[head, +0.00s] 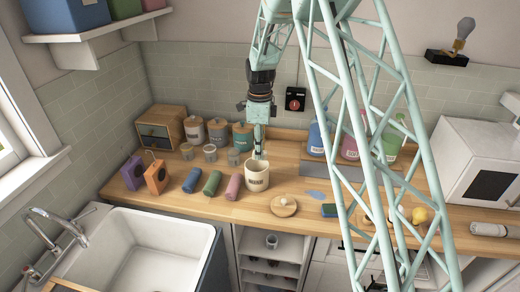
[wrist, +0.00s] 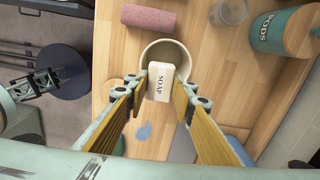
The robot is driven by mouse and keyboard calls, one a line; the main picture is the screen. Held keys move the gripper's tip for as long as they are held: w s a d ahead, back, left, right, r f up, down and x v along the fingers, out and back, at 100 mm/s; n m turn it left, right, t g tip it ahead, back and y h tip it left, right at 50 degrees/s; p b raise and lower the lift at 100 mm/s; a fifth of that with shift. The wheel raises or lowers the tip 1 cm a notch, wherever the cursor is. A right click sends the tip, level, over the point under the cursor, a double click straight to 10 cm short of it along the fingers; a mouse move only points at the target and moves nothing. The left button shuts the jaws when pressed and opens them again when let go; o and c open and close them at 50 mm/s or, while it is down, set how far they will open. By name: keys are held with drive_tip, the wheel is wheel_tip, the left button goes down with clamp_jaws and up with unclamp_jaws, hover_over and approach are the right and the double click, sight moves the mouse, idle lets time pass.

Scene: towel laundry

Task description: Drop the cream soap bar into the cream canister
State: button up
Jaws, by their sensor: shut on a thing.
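The cream soap bar (wrist: 158,82), marked "SOAP", sits between my gripper's fingertips (wrist: 162,84) in the wrist view. My gripper is shut on it. The cream canister (head: 257,176) stands open on the wooden counter in the head view. Its round mouth also shows in the wrist view (wrist: 166,47), behind the soap bar. My gripper (head: 258,152) points down over the canister's mouth in the head view, and the soap is hard to make out there. From these views I cannot tell whether the soap's lower end is inside the rim.
A round wooden lid (head: 284,206) lies right of the canister. Rolled towels, the nearest pink (head: 233,187), lie to its left. Lidded canisters, one teal (head: 243,137), and glass jars stand behind. A sponge (head: 329,210) and a blue puddle (head: 315,194) are to the right.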

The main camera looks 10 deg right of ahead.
idle(0.3)
drive_tip(key=o, duration=0.9)
wheel_tip(320, 180, up, 12)
drive_tip(key=shift+f, duration=0.1)
idle(0.4)
idle(0.7)
